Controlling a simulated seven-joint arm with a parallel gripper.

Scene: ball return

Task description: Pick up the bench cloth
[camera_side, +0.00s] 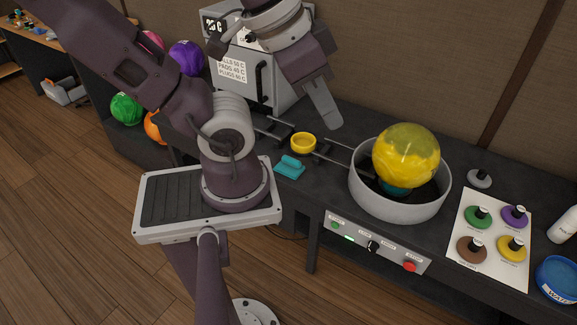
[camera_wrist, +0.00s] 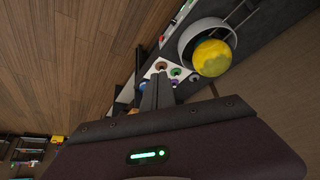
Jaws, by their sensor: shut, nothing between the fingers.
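A small teal folded thing (camera_side: 289,167), which looks like the bench cloth, lies on the dark bench near its front edge, left of the grey bowl. It has a raised part on top; I cannot tell its material for sure. I cannot make it out in the wrist view. My gripper (camera_side: 328,122) is above the back of the bench, behind and right of the teal thing and well apart from it. Its fingers are together and empty, and they also show in the wrist view (camera_wrist: 157,92).
A grey bowl (camera_side: 399,207) holds a yellow marbled ball (camera_side: 406,155). A yellow cup (camera_side: 303,143) sits by metal rails. A white oven-like box (camera_side: 247,65) stands behind. A white board (camera_side: 489,238) with coloured knobbed discs and a blue tub (camera_side: 558,279) are at right.

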